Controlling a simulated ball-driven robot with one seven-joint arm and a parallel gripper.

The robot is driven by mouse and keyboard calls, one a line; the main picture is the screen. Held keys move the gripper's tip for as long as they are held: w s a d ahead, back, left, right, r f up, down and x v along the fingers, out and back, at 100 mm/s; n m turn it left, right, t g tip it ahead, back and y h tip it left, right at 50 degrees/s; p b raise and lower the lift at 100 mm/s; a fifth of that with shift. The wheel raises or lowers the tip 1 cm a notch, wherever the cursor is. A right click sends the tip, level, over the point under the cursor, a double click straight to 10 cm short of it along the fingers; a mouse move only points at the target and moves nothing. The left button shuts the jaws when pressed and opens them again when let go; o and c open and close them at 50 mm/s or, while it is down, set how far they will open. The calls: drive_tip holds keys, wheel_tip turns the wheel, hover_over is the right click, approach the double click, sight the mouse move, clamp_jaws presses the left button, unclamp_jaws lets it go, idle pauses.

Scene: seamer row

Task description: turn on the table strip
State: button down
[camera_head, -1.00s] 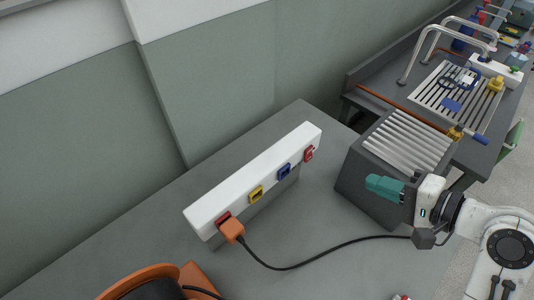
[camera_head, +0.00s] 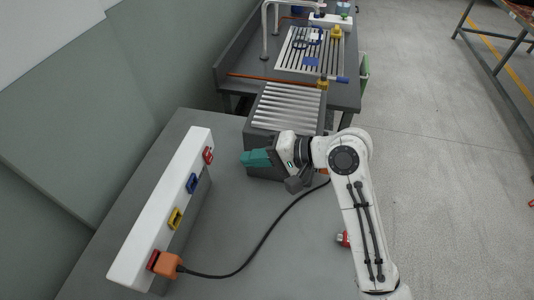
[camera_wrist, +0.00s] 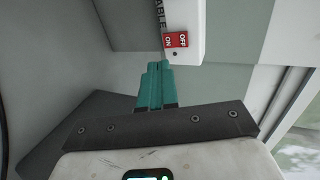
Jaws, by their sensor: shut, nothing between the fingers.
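The table strip is a long white bar (camera_head: 160,210) on the grey table, with red, yellow, blue and red fittings along its face. In the wrist view its end (camera_wrist: 187,14) carries a label ending "ABLE" and a red switch (camera_wrist: 175,40) marked ON and OFF. A small dark dot sits below the switch. In the head view the red fitting at the far end (camera_head: 208,155) appears to be this switch. My gripper (camera_head: 243,158) has teal fingers, shut and empty, pointing at that end. In the wrist view the fingertips (camera_wrist: 158,64) are just below the switch; I cannot tell whether they touch.
An orange plug (camera_head: 168,265) is in the strip's near end, and its black cable (camera_head: 262,240) curves over the table under my arm. A grey box with rollers (camera_head: 288,108) stands right behind my gripper. A small red-and-white item (camera_head: 343,239) lies beside my arm.

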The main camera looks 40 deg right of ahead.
sight(209, 155)
drive_tip(key=x, duration=0.5)
drive_tip(key=r+p+x, duration=0.1)
drive_tip(key=x, duration=0.1)
drive_tip(key=shift+w+a, duration=0.25)
drive_tip(key=shift+w, duration=0.15)
drive_tip(key=shift+w+a+t+b, duration=0.1)
drive_tip(key=shift+w+t+b, duration=0.05)
drive_tip(key=shift+t+b, duration=0.2)
drive_tip(key=shift+r, duration=0.1)
drive_tip(key=shift+r+p, duration=0.75)
drive_tip(key=shift+p, duration=0.3)
drive_tip(key=shift+f, duration=0.1)
